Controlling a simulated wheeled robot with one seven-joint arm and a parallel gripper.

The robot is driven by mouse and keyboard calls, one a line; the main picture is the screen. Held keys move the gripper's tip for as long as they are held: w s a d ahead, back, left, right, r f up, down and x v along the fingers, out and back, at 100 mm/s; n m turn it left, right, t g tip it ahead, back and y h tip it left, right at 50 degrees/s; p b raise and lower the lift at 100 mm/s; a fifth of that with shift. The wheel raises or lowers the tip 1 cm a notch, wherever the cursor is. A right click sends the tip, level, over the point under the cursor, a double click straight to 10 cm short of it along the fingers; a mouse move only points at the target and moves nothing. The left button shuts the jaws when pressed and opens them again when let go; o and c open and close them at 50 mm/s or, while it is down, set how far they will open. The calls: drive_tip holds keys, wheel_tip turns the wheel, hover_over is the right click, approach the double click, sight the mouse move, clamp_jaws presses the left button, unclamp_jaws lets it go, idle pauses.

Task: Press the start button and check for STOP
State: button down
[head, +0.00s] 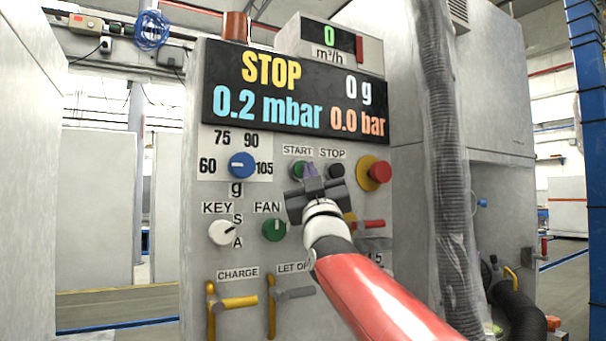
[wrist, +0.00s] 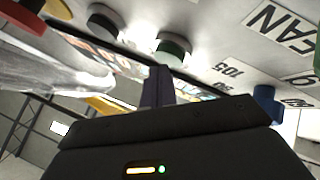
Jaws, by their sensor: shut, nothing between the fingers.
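The display (head: 330,88) at the top of the panel reads STOP in yellow, with 0 g, 0.2 mbar and 0.0 bar. The green start button (head: 297,171) is under the START label, partly hidden by my gripper. It also shows in the wrist view (wrist: 173,47). The black STOP button (head: 336,171) is just right of it and also shows in the wrist view (wrist: 106,22). My gripper (head: 310,172) is shut and empty, with its fingertips (wrist: 159,72) close to the start button. I cannot tell whether they touch it.
A red knob on a yellow base (head: 379,172) is right of the buttons. A blue dial (head: 242,165), a white KEY knob (head: 222,232) and a green FAN knob (head: 274,229) are left and below. CHARGE (head: 238,301) and LET OFF (head: 294,293) levers are lower. A ribbed hose (head: 447,170) hangs right.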

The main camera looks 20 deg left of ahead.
drive_tip(key=shift+s+d, duration=0.25)
drive_tip(key=shift+d, duration=0.1)
drive_tip(key=shift+s+d+b, duration=1.65)
drive_tip(key=shift+d+b, duration=0.25)
drive_tip(key=shift+b, duration=0.25)
